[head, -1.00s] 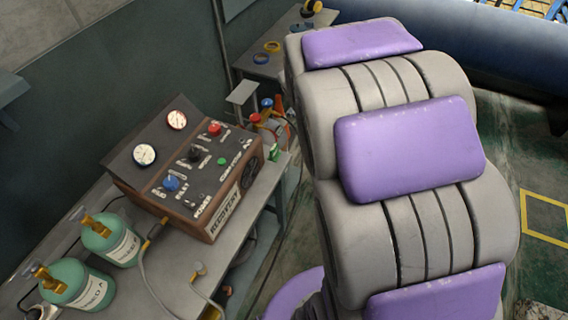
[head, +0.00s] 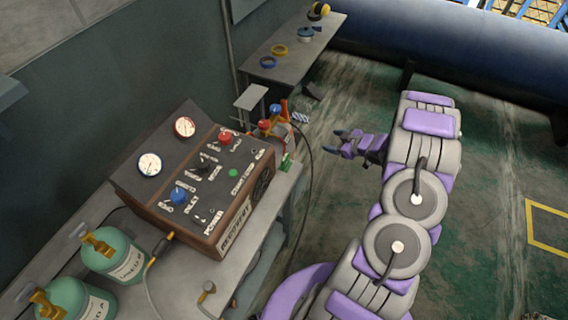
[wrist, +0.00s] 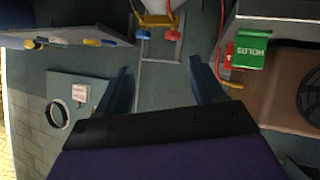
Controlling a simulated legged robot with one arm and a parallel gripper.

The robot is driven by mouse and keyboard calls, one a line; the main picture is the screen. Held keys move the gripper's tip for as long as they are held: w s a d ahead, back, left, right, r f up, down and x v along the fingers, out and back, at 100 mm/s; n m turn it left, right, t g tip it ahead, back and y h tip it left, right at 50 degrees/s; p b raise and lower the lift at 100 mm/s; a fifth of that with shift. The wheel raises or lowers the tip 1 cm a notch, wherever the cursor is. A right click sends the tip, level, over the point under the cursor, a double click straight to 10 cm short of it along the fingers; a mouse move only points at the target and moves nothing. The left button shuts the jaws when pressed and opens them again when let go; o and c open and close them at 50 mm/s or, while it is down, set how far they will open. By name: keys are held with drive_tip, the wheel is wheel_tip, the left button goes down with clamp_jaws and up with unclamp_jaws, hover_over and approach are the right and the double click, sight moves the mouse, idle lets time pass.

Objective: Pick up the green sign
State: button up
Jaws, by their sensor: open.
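The green sign (wrist: 252,50) hangs at the upper right in the wrist view, with light lettering that appears upside down. It is beside the brown machine's fan side. In the head view a small green piece, likely the same sign (head: 286,162), shows at the right end of the bench by the machine. My gripper (head: 341,142) is in the air to the right of the bench, its dark fingers pointing left. In the wrist view my gripper (wrist: 162,82) is open and empty, and the sign lies outside its fingers, up and to the right.
The brown machine (head: 235,222) with gauges and knobs stands on the grey bench (head: 258,252). Green cylinders (head: 110,252) stand at lower left. A manifold with red and blue knobs (head: 270,119) and a dark hose (head: 309,190) are near the sign. A side table (head: 290,72) holds tape rolls.

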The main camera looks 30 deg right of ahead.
drive_tip(key=s+a+f+t+y, duration=0.2)
drive_tip(key=s+a+f+y, duration=0.2)
drive_tip(key=s+f+y, duration=0.15)
drive_tip(key=t+y+b, duration=0.1)
drive_tip(key=y, duration=0.1)
approach(287, 157)
drive_tip(key=shift+n, duration=0.3)
drive_tip(key=w, duration=0.1)
drive_tip(key=w+a, duration=0.1)
drive_tip(key=w+a+f+b, duration=0.1)
drive_tip(key=w, duration=0.1)
drive_tip(key=shift+w+a+r, duration=0.1)
drive_tip(key=shift+w+a, duration=0.25)
drive_tip(key=shift+a, duration=0.1)
drive_tip(key=b+x, duration=0.1)
drive_tip(key=x, duration=0.3)
drive_tip(key=shift+s+a, duration=0.1)
drive_tip(key=shift+a, duration=0.15)
drive_tip(key=shift+w, duration=0.5)
drive_tip(key=shift+a+r, duration=0.1)
drive_tip(key=shift+a, duration=0.05)
